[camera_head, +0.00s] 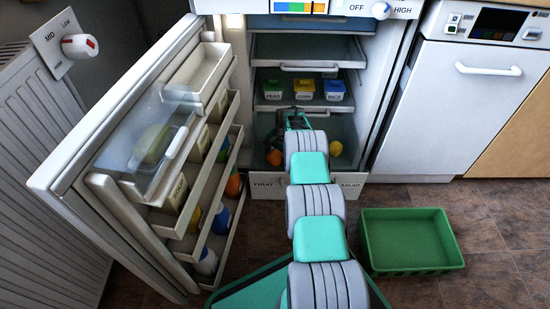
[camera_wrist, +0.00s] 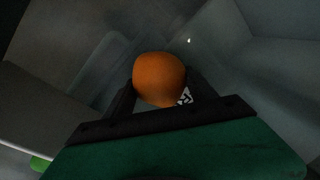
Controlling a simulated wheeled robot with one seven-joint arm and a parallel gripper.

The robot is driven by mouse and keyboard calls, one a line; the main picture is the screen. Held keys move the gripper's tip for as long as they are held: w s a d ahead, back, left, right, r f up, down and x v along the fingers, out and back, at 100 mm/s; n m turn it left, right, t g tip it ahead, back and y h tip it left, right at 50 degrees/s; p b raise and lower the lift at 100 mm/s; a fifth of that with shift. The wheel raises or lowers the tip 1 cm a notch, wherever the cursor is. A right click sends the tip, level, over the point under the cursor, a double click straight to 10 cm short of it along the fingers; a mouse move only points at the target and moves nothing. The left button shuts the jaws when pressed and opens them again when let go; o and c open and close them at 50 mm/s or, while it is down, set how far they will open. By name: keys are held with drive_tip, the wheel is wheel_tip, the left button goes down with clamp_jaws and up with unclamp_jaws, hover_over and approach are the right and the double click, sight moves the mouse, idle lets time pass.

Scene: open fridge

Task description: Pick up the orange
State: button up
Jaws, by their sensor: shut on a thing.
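An orange (camera_wrist: 159,78) sits between the two dark fingers of my gripper (camera_wrist: 158,95) in the wrist view. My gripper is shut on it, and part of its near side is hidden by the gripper. In the head view my arm reaches into the low part of the open fridge.
The open fridge door (camera_head: 110,130) with loaded racks stands close on the left. A shelf with several lidded tubs (camera_head: 304,90) is above the drawer. An empty green crate (camera_head: 410,262) stands on the floor at right.

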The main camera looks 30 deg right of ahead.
sight(276, 152)
drive_tip(key=shift+c, duration=1)
drive_tip(key=shift+r, duration=0.15)
wheel_tip(276, 152, up, 10)
drive_tip(key=p, duration=0.4)
drive_tip(key=shift+p, duration=0.3)
